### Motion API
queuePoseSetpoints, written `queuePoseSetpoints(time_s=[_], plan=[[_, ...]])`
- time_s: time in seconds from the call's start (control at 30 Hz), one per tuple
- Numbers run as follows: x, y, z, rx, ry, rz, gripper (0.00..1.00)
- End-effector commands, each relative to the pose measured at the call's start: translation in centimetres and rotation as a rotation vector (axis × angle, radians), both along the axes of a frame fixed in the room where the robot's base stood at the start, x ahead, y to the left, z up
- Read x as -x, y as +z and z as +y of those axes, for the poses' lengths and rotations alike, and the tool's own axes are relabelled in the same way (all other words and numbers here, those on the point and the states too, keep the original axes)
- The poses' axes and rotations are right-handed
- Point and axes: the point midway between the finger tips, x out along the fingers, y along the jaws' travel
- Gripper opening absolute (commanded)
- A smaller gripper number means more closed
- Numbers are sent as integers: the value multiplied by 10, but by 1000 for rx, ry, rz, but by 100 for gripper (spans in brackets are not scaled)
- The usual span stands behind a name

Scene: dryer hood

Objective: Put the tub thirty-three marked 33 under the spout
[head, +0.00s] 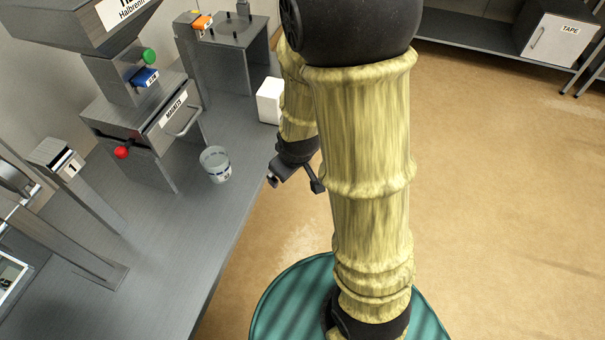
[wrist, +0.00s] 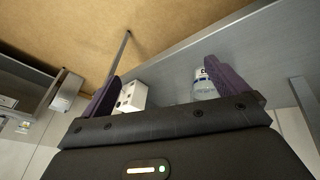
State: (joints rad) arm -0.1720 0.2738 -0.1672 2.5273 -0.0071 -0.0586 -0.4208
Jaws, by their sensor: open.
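A clear tub (head: 215,164) with a label stands upright on the grey bench near its front edge; its number is too small to read. It also shows in the wrist view (wrist: 204,88), partly behind the right finger. My gripper (head: 295,183) is open and empty, apart from the tub, to its right and beyond the bench edge. Its two dark purple fingers (wrist: 162,82) stand wide apart in the wrist view. A grey hopper machine (head: 105,75) stands behind the tub, with a drawer labelled MAGNET (head: 172,115). I cannot make out a spout clearly.
A white block (head: 269,101) sits on the bench near the edge, beyond the tub. A red knob (head: 121,152) and a drawer handle stick out of the machine. A grey frame (head: 75,215) stands at left. The bench front (head: 165,290) is clear.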

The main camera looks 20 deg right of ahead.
Motion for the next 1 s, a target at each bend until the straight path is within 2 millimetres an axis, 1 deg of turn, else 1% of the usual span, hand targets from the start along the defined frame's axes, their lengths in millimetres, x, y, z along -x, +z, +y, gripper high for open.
queuePoseSetpoints(time_s=[0.03,0.1,0.2,0.3,0.4,0.73,0.77,0.8,0.87,1.0], plan=[[12,14,-1,-46,-79,20,98],[30,28,0,-98,-187,62,98],[54,44,1,-148,-318,113,98],[69,52,0,-171,-396,147,98],[74,54,0,-177,-425,161,98],[74,54,1,-177,-424,162,100],[74,54,1,-177,-423,161,98],[74,54,1,-177,-423,161,90],[74,54,1,-177,-423,161,78],[74,54,1,-176,-422,161,51]])
